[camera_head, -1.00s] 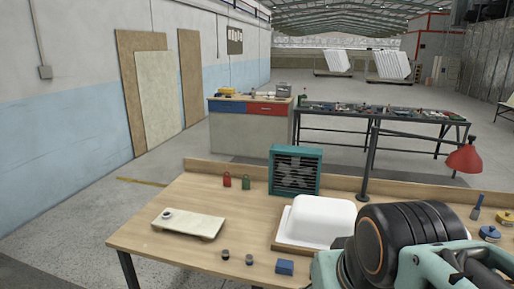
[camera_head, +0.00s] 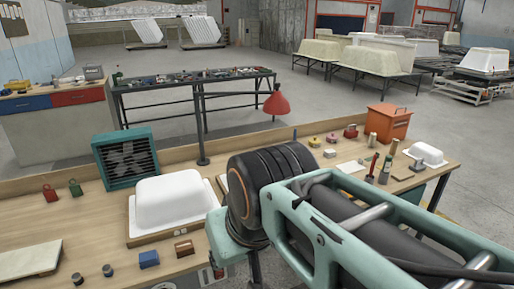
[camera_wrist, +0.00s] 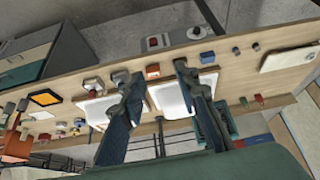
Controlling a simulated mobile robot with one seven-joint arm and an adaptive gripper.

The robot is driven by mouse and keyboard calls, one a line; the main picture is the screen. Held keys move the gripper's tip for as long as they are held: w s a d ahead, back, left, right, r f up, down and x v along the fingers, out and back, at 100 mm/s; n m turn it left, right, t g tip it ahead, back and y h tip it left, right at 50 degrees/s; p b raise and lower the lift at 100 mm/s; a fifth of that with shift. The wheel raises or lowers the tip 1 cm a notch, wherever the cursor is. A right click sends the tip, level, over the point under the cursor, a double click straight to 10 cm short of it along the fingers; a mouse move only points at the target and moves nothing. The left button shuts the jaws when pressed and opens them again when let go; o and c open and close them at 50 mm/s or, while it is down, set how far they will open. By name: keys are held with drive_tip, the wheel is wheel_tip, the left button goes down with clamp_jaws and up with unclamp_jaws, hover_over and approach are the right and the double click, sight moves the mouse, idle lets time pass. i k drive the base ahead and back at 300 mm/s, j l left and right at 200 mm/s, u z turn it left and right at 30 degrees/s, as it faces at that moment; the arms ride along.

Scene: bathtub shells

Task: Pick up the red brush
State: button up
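A slim upright item with a red upper part (camera_head: 373,163) stands towards the right end of the workbench in the head view. It looks like the red brush, but it is too small to be sure. In the head view my arm hides part of the bench, and the gripper is out of sight.

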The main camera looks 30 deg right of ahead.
sight(373, 165)
drive_tip(key=z, duration=1.75)
drive_tip(key=i+l, duration=0.2)
drive_tip(key=i, duration=0.25)
drive_tip(key=i+l, duration=0.15)
drive_tip(key=i, duration=0.3)
drive_tip(key=i+l, duration=0.2)
drive_tip(key=i, duration=0.2)
